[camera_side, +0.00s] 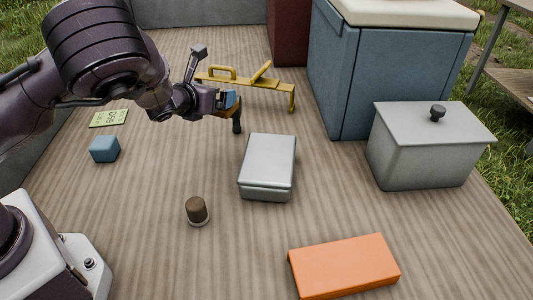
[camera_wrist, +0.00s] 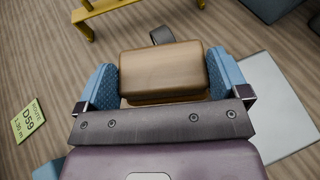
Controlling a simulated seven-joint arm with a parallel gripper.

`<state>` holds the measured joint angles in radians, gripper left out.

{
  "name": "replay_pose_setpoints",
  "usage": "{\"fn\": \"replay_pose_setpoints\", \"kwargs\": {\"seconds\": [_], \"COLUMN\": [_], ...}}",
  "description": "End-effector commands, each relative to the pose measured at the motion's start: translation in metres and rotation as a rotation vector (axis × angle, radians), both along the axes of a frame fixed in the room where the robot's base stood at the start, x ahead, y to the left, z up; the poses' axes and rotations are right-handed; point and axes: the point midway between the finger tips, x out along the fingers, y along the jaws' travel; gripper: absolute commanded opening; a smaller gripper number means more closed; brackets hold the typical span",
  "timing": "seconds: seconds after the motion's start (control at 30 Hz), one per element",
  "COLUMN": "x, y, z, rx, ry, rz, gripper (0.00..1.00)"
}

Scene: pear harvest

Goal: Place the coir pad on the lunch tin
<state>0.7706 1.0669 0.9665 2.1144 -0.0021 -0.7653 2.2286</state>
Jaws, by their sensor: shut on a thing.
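The coir pad appears to be the tan-brown rounded block (camera_wrist: 163,70) between the blue finger pads of my gripper (camera_wrist: 163,84) in the wrist view. A dark piece sticks out past its far edge. In the side view my gripper (camera_side: 230,103) holds the pad (camera_side: 234,112) above the deck, with the dark piece hanging below; the fingers partly hide it. The lunch tin (camera_side: 268,160) is a closed silver box lying flat, to the right of and nearer the camera than my gripper. Its pale lid also shows at the right of the wrist view (camera_wrist: 270,105). Pad and tin are apart.
A yellow stand (camera_side: 245,83) is behind my gripper. A blue cooler (camera_side: 390,75) and grey lidded pot (camera_side: 420,150) stand right of the tin. An orange box (camera_side: 344,267), small brown cylinder (camera_side: 197,210), blue cube (camera_side: 105,149) and green card (camera_side: 109,118) lie around.

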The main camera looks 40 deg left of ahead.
Motion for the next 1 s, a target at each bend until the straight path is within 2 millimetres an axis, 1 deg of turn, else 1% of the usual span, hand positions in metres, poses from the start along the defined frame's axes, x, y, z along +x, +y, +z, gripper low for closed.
{"fn": "replay_pose_setpoints", "kwargs": {"seconds": [0.03, 0.07, 0.1, 0.2, 0.3, 0.37, 0.47, 0.53, 0.7, 0.87, 1.0], "x": [0.008, 0.011, 0.014, 0.018, 0.016, 0.015, 0.012, 0.011, 0.011, 0.011, 0.011], "y": [-0.028, -0.042, -0.061, -0.101, -0.129, -0.139, -0.148, -0.15, -0.15, -0.15, -0.15], "z": [0.006, 0.009, 0.012, 0.019, 0.022, 0.023, 0.018, 0.009, -0.017, -0.029, -0.048], "rx": [0.001, 0.003, 0.006, 0.013, 0.017, 0.02, 0.024, 0.023, 0.021, 0.02, 0.02], "ry": [-0.007, -0.007, -0.007, -0.009, -0.005, 0.0, 0.008, 0.008, 0.006, 0.003, 0.007], "rz": [-0.103, -0.161, -0.235, -0.407, -0.545, -0.607, -0.666, -0.684, -0.684, -0.685, -0.683], "gripper": [0.67, 0.67, 0.67, 0.67, 0.67, 0.67, 0.67, 0.67, 0.67, 0.67, 0.67]}}
